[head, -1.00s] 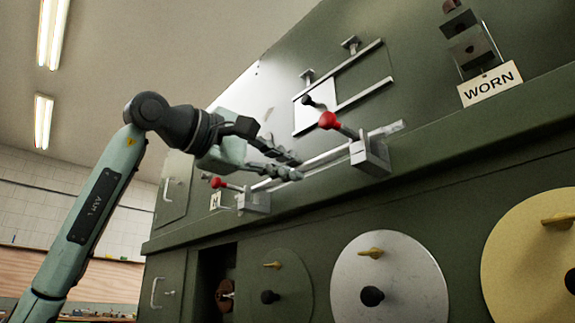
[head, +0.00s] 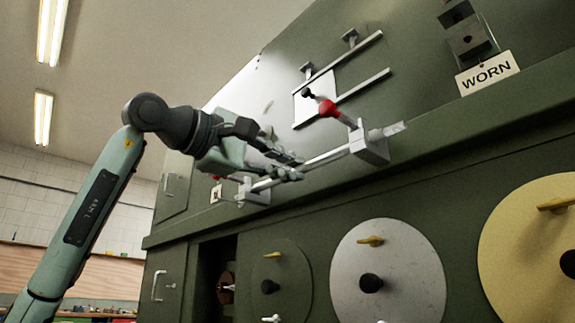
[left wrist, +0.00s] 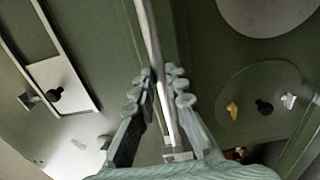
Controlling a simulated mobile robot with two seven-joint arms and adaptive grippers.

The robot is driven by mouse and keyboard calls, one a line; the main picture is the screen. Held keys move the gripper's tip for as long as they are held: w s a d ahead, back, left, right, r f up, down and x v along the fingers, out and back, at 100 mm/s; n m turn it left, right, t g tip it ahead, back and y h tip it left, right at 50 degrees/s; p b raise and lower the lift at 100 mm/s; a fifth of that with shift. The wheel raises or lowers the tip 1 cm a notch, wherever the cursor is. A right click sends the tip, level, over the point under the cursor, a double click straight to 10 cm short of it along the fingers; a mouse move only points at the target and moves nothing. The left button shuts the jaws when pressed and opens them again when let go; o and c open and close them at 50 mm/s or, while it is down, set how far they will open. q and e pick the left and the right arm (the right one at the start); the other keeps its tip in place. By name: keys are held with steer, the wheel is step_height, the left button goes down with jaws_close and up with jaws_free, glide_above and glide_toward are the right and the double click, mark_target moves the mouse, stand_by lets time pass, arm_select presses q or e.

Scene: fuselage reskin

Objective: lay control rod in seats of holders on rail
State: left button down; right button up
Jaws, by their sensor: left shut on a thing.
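The control rod (head: 326,159) is a slim pale bar, slanting up to the right along the green fuselage panel. My left gripper (head: 297,167) is shut on it between the two holders; in the left wrist view the rod (left wrist: 155,45) runs between the fingers (left wrist: 163,78). The right holder (head: 371,150) is a grey block with a red-knobbed lever (head: 328,109) sticking out. The left holder (head: 255,194) is partly hidden by gripper and rod. The rod crosses both holders and its end juts past the right one. I cannot tell whether it rests in the seats. My right gripper is not in view.
A bracket with a WORN sign (head: 487,73) stands at the upper right. Round discs with yellow handles (head: 388,272) line the panel below the ledge (head: 440,165). Two thin rails (head: 350,92) and a black knob sit above the rod.

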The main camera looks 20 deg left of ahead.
arm_select(q)
steer(key=shift+f, duration=0.15)
steer(key=c, duration=1.5)
jaws_free()
steer(key=v, duration=1.2)
